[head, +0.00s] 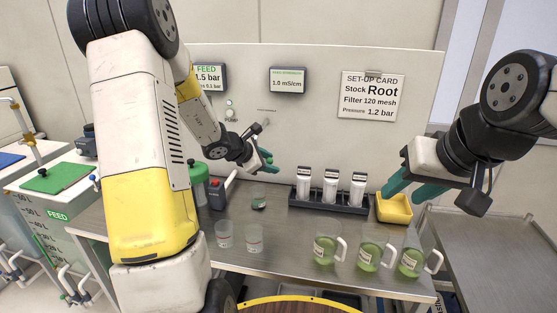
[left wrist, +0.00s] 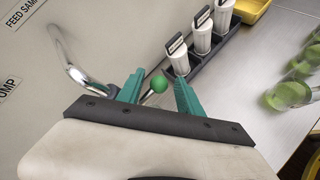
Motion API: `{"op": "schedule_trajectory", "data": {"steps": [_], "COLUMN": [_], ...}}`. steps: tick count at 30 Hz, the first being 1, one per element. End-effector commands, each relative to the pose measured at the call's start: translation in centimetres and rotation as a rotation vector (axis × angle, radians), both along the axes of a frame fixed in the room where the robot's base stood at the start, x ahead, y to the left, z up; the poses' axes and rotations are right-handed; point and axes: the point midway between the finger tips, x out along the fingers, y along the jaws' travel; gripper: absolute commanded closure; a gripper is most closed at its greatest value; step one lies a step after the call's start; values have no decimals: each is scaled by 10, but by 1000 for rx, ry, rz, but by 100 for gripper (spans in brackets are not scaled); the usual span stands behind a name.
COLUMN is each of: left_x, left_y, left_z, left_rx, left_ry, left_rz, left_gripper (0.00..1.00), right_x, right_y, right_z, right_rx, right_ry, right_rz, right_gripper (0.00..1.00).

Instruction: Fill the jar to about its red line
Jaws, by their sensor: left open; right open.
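A small clear jar (head: 258,196) stands on the steel bench below the panel, with a little dark green at its bottom. I cannot make out a red line on it. My left gripper (head: 268,160) is open above and near this jar, at the panel's tap. In the left wrist view its teal fingers (left wrist: 160,92) stand apart on either side of a green ball knob (left wrist: 159,83), with gaps showing. A bent metal spout (left wrist: 82,68) shows left of them. My right gripper (head: 416,187) is open and empty beside the yellow tray, at the right.
Two clear cups (head: 224,234) with reddish marks stand at the bench front. Several handled jugs of green liquid (head: 370,254) stand front right. A black rack (head: 330,207) holds three white-topped cartridges. A yellow tray (head: 394,209) is right of it. The bench between cups and jugs is clear.

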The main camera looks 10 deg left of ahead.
Motion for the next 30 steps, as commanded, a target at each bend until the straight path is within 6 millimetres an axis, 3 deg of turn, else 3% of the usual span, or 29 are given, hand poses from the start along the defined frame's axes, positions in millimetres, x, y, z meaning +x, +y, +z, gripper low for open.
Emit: {"op": "schedule_trajectory", "data": {"steps": [15, 26, 30], "left_x": [-50, -53, -50], "left_y": [30, 31, 19], "left_z": [42, 44, 41], "left_rx": [1, 1, -11], "left_ry": [2, 3, -10], "left_rz": [2, 0, -29], "left_gripper": [57, 57, 57], "right_x": [0, 0, 0], "right_y": [0, 0, 0], "right_z": [0, 0, 0], "right_rx": [0, 0, 0], "right_ry": [0, 0, 0], "right_rz": [0, 0, 0], "right_gripper": [57, 57, 57]}}
